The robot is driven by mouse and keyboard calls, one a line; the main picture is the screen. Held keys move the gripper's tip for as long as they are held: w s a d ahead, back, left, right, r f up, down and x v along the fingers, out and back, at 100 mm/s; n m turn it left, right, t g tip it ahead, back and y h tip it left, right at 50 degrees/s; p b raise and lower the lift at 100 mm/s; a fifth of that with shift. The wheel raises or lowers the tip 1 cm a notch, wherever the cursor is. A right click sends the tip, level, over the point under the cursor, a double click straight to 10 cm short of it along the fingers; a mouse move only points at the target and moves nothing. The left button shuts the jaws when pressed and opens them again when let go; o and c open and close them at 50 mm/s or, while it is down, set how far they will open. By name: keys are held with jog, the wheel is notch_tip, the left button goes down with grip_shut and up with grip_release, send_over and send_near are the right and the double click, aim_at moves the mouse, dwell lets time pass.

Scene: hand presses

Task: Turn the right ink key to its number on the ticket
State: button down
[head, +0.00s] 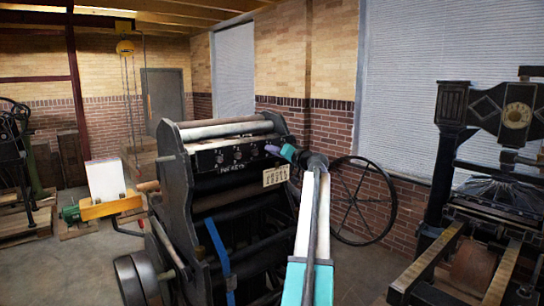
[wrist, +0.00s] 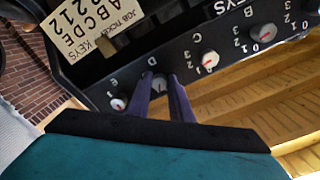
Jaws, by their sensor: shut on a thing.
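A dark panel on the press carries a row of round ink keys with pale faces and red marks, numbers around them. In the wrist view my gripper (wrist: 161,78) has its two purple fingers on either side of the key beside the letter D (wrist: 158,86) and is shut on it. The neighbouring key by the letter E (wrist: 118,104) is to its left, the C key (wrist: 210,59) and B key (wrist: 263,32) to its right. The ticket (wrist: 85,25) shows KEYS, letters and numbers; it also shows in the head view (head: 275,176). The held key's setting is unclear.
The press (head: 190,190) fills the middle of the head view, with a spoked wheel (head: 363,200) to its right. Another press (head: 490,190) stands at the far right. A yellow cart (head: 110,207) with a white block stands left. Bare floor lies in front.

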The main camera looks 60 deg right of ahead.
jog(key=shift+w+r+m+b, duration=0.1)
jog(key=shift+r+m+b, duration=0.05)
jog(key=shift+m, duration=0.4)
jog(key=shift+w+r+m+b, duration=0.1)
jog(key=shift+m+b, duration=0.05)
jog(key=shift+m, duration=0.4)
jog(key=c, duration=1.6)
grip_release()
jog(key=shift+w+a+f, duration=0.1)
jog(key=shift+f, duration=0.1)
jog(key=shift+s, duration=0.25)
jog(key=b+v, duration=0.4)
jog(key=v, duration=0.9)
jog(key=shift+s+a, duration=0.1)
jog(key=shift+s, duration=0.2)
